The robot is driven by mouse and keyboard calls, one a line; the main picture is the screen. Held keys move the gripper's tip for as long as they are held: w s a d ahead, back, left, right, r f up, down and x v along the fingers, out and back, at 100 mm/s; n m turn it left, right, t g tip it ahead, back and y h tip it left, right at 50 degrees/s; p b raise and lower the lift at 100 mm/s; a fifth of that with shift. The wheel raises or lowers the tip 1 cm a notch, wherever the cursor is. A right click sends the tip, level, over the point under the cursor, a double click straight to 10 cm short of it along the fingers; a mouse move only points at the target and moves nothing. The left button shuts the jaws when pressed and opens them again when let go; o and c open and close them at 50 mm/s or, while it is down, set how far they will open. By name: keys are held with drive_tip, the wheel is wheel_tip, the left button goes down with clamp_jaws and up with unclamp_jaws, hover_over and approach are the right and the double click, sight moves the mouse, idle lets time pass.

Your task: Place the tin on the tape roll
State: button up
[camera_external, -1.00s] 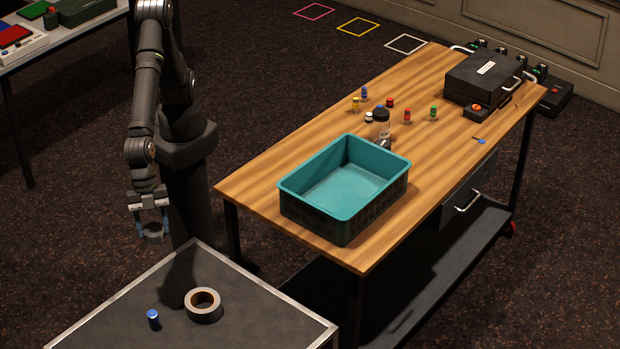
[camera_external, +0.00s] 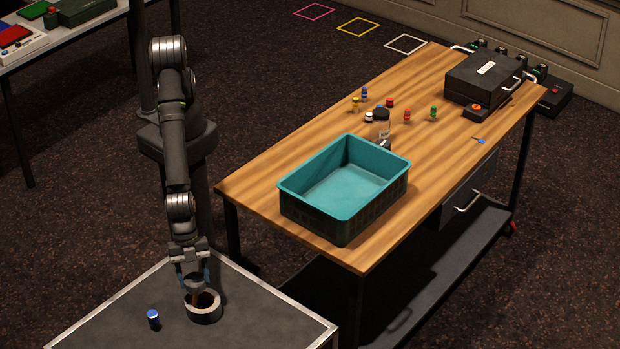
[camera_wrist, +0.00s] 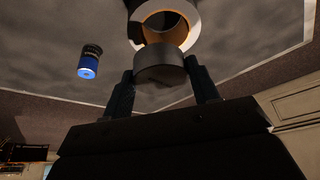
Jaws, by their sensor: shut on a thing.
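The tape roll (camera_external: 204,310) lies flat on the dark, metal-edged table at the bottom left. In the wrist view the tape roll (camera_wrist: 184,42) shows its tan inner core at the top centre. My gripper (camera_external: 195,280) is shut on the tin (camera_wrist: 160,64), a short grey round piece between the two fingers. In the wrist view the tin covers part of the ring. I cannot tell whether they touch.
A small blue cylinder (camera_external: 153,319) stands left of the roll on the same table; the wrist view also shows it (camera_wrist: 89,62). A wooden table at the right carries a teal crate (camera_external: 345,150), a jar, several small bottles and a black case (camera_external: 484,78).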

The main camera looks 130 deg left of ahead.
sight(202, 298)
drive_tip(key=shift+w+a+f, duration=0.25)
drive_tip(key=shift+w+f, duration=0.2)
drive_tip(key=shift+w, duration=0.2)
drive_tip(key=shift+f, duration=2)
drive_tip(key=shift+f, duration=0.1)
drive_tip(key=o, duration=1)
drive_tip(key=v, duration=1.2)
